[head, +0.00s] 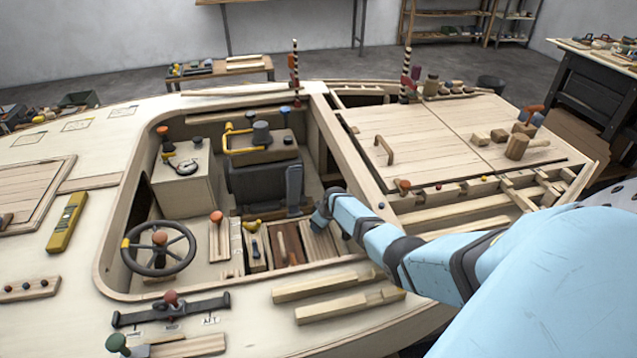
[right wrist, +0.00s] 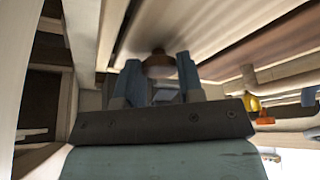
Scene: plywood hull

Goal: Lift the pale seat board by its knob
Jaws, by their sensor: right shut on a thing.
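My right gripper (right wrist: 159,78) is shut on a brown round knob (right wrist: 157,62), one finger on each side of it. The knob sits on the face of a pale board (right wrist: 150,27), which fills the upper middle of the right wrist view. In the head view my right arm comes in from the right and my right gripper (head: 329,209) reaches down into the open cockpit. A pale slatted board (head: 319,243) lies by the gripper there; the knob is hidden in that view. I cannot tell whether the board is raised. My left gripper is not in view.
The cockpit rim (head: 245,297) surrounds the opening. Inside are a dark seat (head: 262,183), a brown board (head: 289,243) and a steering wheel (head: 158,250). Loose wooden strips (head: 350,304) lie on the near deck. A hatch with a handle (head: 384,150) lies right of the cockpit.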

